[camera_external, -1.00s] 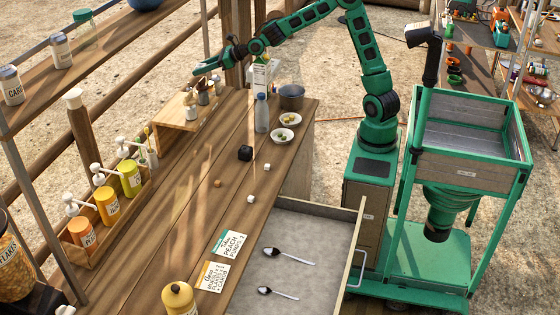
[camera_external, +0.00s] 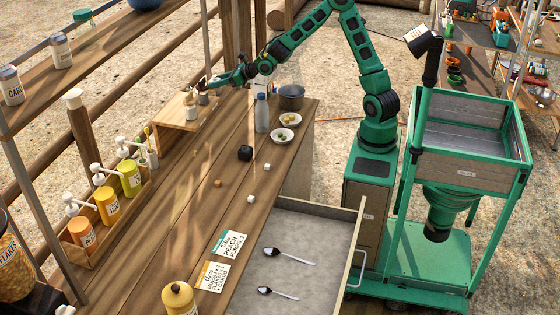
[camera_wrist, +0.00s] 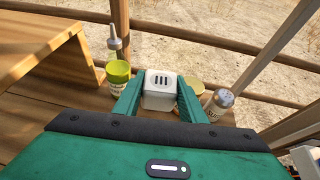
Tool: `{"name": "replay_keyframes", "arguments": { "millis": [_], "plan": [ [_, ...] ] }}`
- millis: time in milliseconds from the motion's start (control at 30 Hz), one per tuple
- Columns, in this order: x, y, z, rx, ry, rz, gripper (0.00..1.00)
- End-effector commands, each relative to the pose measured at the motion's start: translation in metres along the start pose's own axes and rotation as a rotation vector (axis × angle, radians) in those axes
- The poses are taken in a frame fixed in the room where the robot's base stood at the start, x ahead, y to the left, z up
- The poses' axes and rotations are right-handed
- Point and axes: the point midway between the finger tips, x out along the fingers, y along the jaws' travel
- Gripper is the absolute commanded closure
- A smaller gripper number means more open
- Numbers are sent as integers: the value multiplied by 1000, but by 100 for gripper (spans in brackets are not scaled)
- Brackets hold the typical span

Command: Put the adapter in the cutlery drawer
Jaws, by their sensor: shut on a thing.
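The adapter (camera_wrist: 160,90) is a white block with dark slots in its face, seen in the wrist view between my two fingers. My gripper (camera_wrist: 160,98) is shut on it. In the external view my gripper (camera_external: 209,86) is at the far end of the counter, by the small wooden shelf; the adapter cannot be made out there. The cutlery drawer (camera_external: 318,220) is pulled open at the counter's near right side. Two spoons (camera_external: 290,256) lie apart inside it, with bare floor around them.
Jars and bottles (camera_wrist: 220,102) stand close around my fingers, with a yellow-green container (camera_wrist: 118,72) at left. A blue-grey bottle (camera_external: 262,113), a metal pot (camera_external: 291,97) and two bowls stand on the counter.

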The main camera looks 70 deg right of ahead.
Motion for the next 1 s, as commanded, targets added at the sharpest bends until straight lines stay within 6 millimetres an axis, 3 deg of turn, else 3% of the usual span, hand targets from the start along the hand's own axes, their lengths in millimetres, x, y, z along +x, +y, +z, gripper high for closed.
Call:
{"name": "replay_keyframes", "arguments": {
  "millis": [33,300,600,800,1000],
  "plan": [
    [2,16,20,-11,-8,31,86],
    [-4,109,108,-84,-10,187,86],
    [-41,223,182,-146,-8,336,86],
    [-78,307,199,-190,-5,447,86],
    [-118,389,183,-251,-5,576,86]
  ]
}}
